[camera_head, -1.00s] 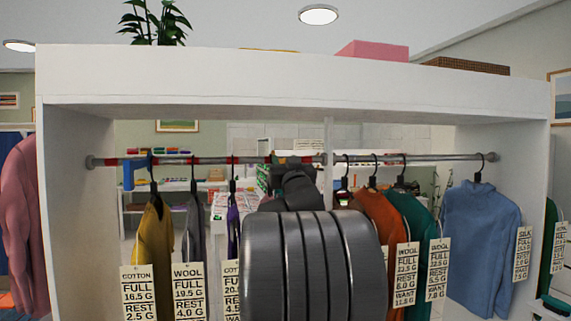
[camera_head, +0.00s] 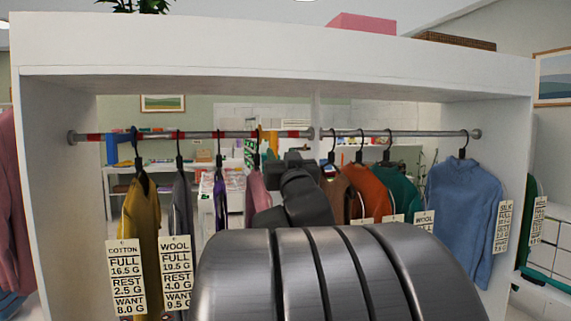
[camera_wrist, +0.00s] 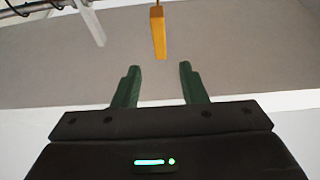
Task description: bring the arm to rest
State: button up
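In the wrist view my gripper (camera_wrist: 158,87) has its two green fingers spread apart, with nothing between them. A yellow-orange bar-like piece (camera_wrist: 158,34) shows beyond the fingertips, apart from them. In the head view my dark arm (camera_head: 303,200) rises in front of the middle of the wardrobe, and its thick grey link fills the lower centre. The fingers cannot be made out in the head view.
The white wardrobe (camera_head: 270,50) has a rail (camera_head: 220,134) with red marks. A mustard garment (camera_head: 140,215), an orange one (camera_head: 368,190) and a blue sweater (camera_head: 455,205) hang among others. Tags (camera_head: 126,275) hang low in front. A pink box (camera_head: 362,23) lies on top.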

aim_at(272, 135)
jog(key=shift+v, duration=0.8)
jog(key=p+x, duration=0.1)
jog(key=x, duration=1.2)
jog(key=shift+w+a+r+p, duration=0.1)
jog(key=shift+w+p, duration=0.3)
jog(key=shift+s, duration=0.1)
